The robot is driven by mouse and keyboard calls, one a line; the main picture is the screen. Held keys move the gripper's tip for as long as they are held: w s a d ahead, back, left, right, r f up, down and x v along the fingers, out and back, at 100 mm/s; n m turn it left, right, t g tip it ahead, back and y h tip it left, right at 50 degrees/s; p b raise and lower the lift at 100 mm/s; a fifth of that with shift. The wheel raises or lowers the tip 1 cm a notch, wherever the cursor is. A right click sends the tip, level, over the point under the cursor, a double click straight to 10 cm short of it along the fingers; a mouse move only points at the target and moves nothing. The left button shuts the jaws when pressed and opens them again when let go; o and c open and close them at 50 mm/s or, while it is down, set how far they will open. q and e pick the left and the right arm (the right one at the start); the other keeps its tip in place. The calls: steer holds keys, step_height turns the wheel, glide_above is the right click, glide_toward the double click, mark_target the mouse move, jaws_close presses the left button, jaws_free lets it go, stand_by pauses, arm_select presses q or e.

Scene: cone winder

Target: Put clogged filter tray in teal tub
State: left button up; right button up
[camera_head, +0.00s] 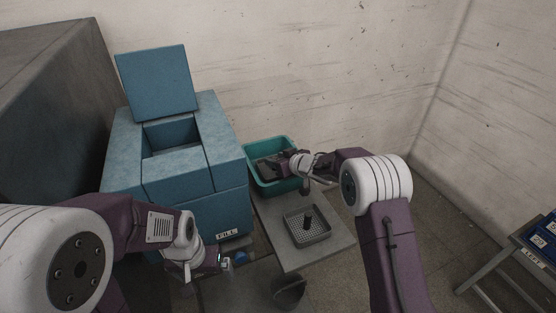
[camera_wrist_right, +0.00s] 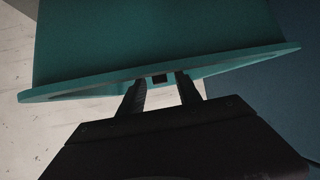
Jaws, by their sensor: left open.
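The teal tub (camera_head: 253,181) stands beside the blue machine, behind the small grey table. My right gripper (camera_head: 262,170) reaches over the tub. In the right wrist view its fingers (camera_wrist_right: 162,92) are apart beside the tub's rim (camera_wrist_right: 240,58), with a small dark block (camera_wrist_right: 160,78) between them and gaps on both sides. I cannot tell what this block is. A grey perforated tray (camera_head: 318,235) with a dark upright handle sits on the table; I cannot tell whether it is clogged. My right arm hides much of the tub's inside. My left gripper (camera_head: 228,263) is open and empty near the machine's lower front.
The blue machine (camera_head: 190,185) has its lid (camera_head: 155,80) raised over an open bay. The grey table (camera_head: 310,259) has free room around the tray. A dark bucket (camera_head: 289,291) stands below its front edge. A rack with blue bins (camera_head: 545,235) is at far right.

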steer(key=shift+s+r, duration=0.1)
steer(key=shift+r, duration=0.2)
steer(key=v, duration=1.1)
steer(key=shift+s+d, duration=0.25)
